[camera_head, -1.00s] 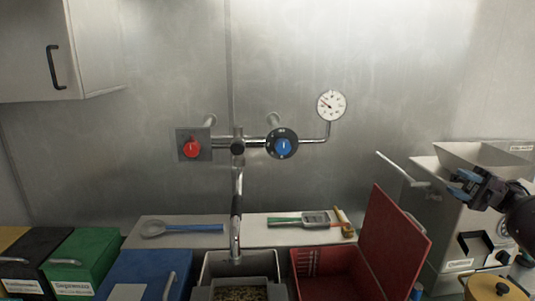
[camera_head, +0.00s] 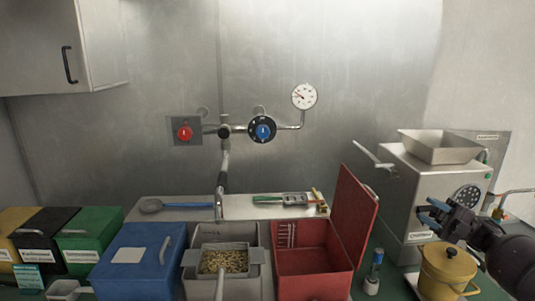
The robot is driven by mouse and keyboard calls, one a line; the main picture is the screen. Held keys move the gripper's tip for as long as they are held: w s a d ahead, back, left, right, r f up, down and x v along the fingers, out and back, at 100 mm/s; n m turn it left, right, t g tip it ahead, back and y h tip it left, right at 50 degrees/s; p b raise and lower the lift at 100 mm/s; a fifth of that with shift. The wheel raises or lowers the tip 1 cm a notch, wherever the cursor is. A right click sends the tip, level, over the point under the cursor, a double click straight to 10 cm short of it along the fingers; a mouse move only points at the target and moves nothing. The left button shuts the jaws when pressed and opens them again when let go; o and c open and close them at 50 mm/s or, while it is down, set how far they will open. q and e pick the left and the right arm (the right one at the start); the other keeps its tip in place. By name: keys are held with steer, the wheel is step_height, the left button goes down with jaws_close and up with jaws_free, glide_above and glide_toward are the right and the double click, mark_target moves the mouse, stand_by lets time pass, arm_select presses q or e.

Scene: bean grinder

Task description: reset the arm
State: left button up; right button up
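My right gripper (camera_head: 428,213) comes in from the right edge on its dark arm. It is in front of the lower part of the grey bean grinder (camera_head: 408,190) and just above the yellow lidded pot (camera_head: 447,268). No object shows between its fingers, which look apart. My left gripper is not in view.
An open red bin (camera_head: 313,273) with its lid raised stands at centre right. Left of it are a grey bin holding a tray of beans (camera_head: 225,262) and a closed blue bin (camera_head: 137,262). A faucet (camera_head: 220,190) rises behind. A small bottle (camera_head: 374,270) stands beside the pot.

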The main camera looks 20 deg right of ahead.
steer(key=s+a+f+m+t+h, duration=0.1)
steer(key=a+f+m+t+h, duration=0.1)
steer(key=a+f+m+h, duration=0.5)
steer(key=s+a+f+m+t+h, duration=0.1)
steer(key=a+f+m+t+h, duration=0.3)
steer(key=f, duration=0.5)
steer(key=s+a+f+m+t+h, duration=0.1)
steer(key=a+f+m+h, duration=0.3)
steer(key=f+m, duration=0.35)
steer(key=s+a+f+m+g+h, duration=0.2)
steer(key=s+a+f+m+g, duration=0.3)
steer(key=a, duration=0.4)
steer(key=s+a+f+m+g+h, duration=0.25)
steer(key=s+a+f+m, duration=0.2)
steer(key=s+a, duration=0.3)
step_height(320, 180, down, 11)
steer(key=n+b, duration=0.1)
steer(key=b, duration=0.9)
steer(key=shift+a+r, duration=0.15)
